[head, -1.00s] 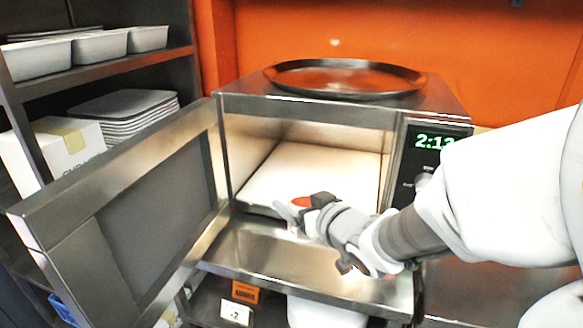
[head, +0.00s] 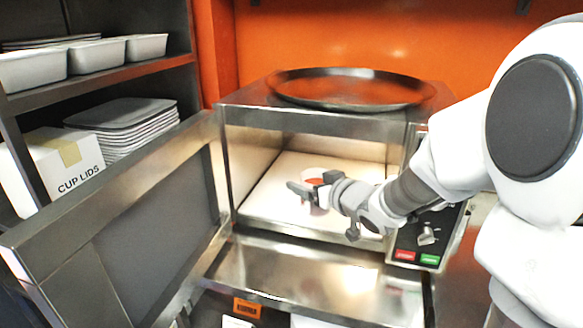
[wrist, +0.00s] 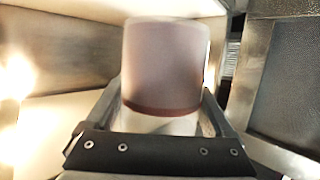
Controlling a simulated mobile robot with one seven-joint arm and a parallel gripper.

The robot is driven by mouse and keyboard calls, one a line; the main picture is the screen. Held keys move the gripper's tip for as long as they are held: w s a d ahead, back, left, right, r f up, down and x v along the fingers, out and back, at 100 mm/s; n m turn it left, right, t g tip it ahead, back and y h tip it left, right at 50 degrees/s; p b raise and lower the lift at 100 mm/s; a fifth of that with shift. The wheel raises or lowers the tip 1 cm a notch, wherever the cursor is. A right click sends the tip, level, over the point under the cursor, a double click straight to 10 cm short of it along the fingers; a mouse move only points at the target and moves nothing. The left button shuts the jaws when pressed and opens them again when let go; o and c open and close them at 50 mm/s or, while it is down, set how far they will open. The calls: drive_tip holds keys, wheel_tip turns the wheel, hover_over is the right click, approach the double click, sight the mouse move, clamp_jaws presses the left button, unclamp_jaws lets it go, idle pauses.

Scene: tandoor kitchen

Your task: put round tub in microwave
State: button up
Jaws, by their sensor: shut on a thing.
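The microwave (head: 310,122) stands with its door (head: 130,215) swung wide open to the left. Its pale cavity floor (head: 270,195) is bare apart from what I hold. My gripper (head: 310,190) is inside the opening, shut on the round tub. In the wrist view the tub (wrist: 165,65) is a dull brownish-pink cylinder with a darker red band at its near end, between my two fingers. In the head view only a little of the tub (head: 313,174) shows past my gripper. I cannot tell whether it touches the cavity floor.
A dark round pan (head: 350,88) lies on top of the microwave. At the left, a shelf (head: 100,76) holds white tubs, stacked trays (head: 125,112) and a CUP LIDS box (head: 60,165). The control panel (head: 425,240) is right of the opening, close to my arm. A steel ledge (head: 290,270) lies in front.

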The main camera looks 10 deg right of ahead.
drive_tip(key=w+d, duration=0.3)
drive_tip(key=w, duration=0.5)
drive_tip(key=f+b, duration=0.1)
drive_tip(key=f, duration=0.1)
drive_tip(key=f+b, duration=0.1)
drive_tip(key=f, duration=0.1)
drive_tip(key=f+b, duration=0.1)
drive_tip(key=f, duration=0.1)
drive_tip(key=shift+w+d+f, duration=0.2)
drive_tip(key=shift+w+f, duration=0.05)
drive_tip(key=shift+w+d+f, duration=0.1)
drive_tip(key=shift+w+f, duration=0.05)
drive_tip(key=shift+f, duration=0.05)
